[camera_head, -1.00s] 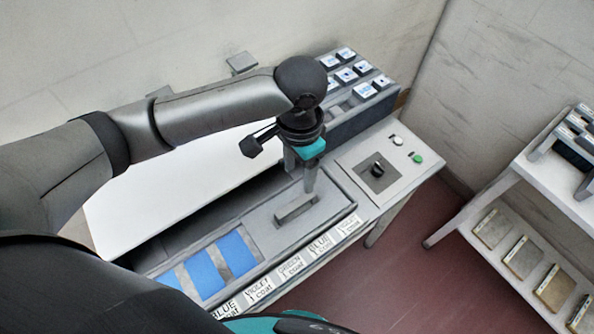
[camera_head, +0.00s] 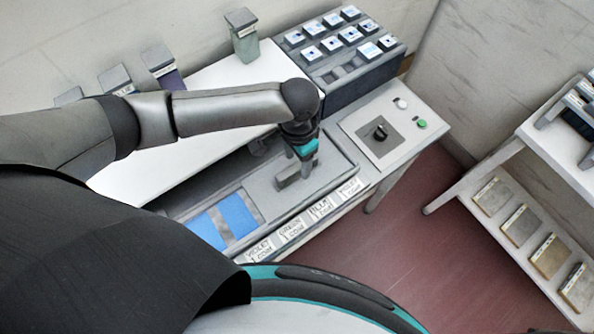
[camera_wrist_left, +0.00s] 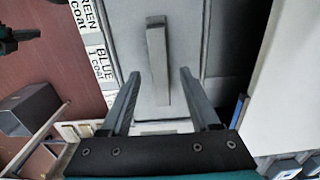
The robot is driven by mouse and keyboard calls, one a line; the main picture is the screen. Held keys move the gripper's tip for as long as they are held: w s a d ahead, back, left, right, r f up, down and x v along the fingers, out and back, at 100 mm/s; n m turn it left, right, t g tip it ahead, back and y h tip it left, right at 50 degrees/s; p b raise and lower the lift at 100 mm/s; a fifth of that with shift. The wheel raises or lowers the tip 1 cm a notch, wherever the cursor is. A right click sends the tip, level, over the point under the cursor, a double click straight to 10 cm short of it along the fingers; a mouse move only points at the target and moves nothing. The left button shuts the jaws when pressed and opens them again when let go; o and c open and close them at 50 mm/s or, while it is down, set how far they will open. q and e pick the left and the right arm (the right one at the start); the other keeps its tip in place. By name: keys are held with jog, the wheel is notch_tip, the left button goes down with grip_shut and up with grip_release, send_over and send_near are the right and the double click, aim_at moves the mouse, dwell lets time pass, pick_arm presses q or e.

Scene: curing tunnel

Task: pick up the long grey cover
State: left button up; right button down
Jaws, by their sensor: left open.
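The long grey cover (camera_head: 266,194) lies flat on the bench trough, with a raised bar handle (camera_head: 288,177) on top. In the left wrist view the cover (camera_wrist_left: 126,28) shows with its handle (camera_wrist_left: 157,52) running between and beyond my fingertips. My left gripper (camera_head: 304,178) points down over the cover beside the handle and partly hides it. In the left wrist view the left gripper (camera_wrist_left: 160,76) is open, one finger on each side of the handle's line, with nothing held. I cannot tell whether the fingers touch the cover.
Blue panels (camera_head: 222,222) lie left of the cover, with a row of coat labels (camera_head: 320,209) along the front edge. A control box with a black knob (camera_head: 380,132) is to the right. A rack of white-topped blocks (camera_head: 335,45) stands behind. A shelf (camera_head: 560,175) is at right.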

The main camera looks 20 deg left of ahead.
pick_arm(q)
jog(key=shift+f, duration=1.45)
jog(key=shift+c, duration=0.3)
grip_shut()
jog(key=shift+r, duration=0.1)
